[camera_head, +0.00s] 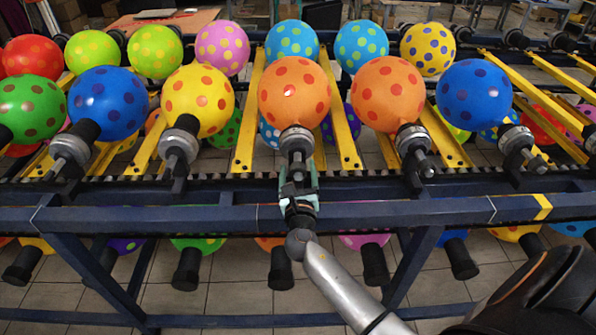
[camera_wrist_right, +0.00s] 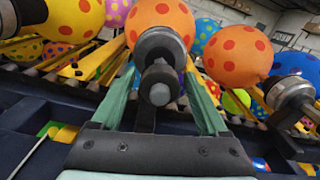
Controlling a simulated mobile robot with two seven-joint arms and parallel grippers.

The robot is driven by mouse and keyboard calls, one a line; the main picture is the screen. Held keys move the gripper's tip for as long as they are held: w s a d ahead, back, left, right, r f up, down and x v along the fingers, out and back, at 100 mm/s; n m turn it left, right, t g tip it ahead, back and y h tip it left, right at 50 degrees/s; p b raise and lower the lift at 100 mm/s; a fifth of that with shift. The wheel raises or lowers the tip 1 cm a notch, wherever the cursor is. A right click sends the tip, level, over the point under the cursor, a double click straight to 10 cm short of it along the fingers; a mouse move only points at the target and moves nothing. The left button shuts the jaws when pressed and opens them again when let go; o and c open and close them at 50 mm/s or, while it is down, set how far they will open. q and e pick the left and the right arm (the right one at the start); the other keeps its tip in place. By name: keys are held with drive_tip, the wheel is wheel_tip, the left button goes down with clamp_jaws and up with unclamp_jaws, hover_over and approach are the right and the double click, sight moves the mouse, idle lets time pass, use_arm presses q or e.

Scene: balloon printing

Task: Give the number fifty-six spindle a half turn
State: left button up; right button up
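My right gripper (camera_head: 298,180) is at the near end of the spindle (camera_head: 297,143) that carries an orange balloon with red dots (camera_head: 294,91), in the middle of the front row. In the right wrist view its two pale green fingers (camera_wrist_right: 160,88) stand apart. The dark round end of the spindle (camera_wrist_right: 160,82) shows between them, with a gap on each side. The gripper looks open; whether a finger touches the spindle is hard to tell. No number is readable on any spindle. My left gripper is not in view.
Neighbouring spindles stand close by, with a yellow balloon (camera_head: 197,101) to the left and another orange balloon (camera_head: 388,95) to the right. A dark blue rail (camera_head: 400,213) runs below the gripper. More balloons hang underneath.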

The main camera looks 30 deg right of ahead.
clamp_jaws()
idle(0.4)
drive_tip(key=shift+m, duration=0.3)
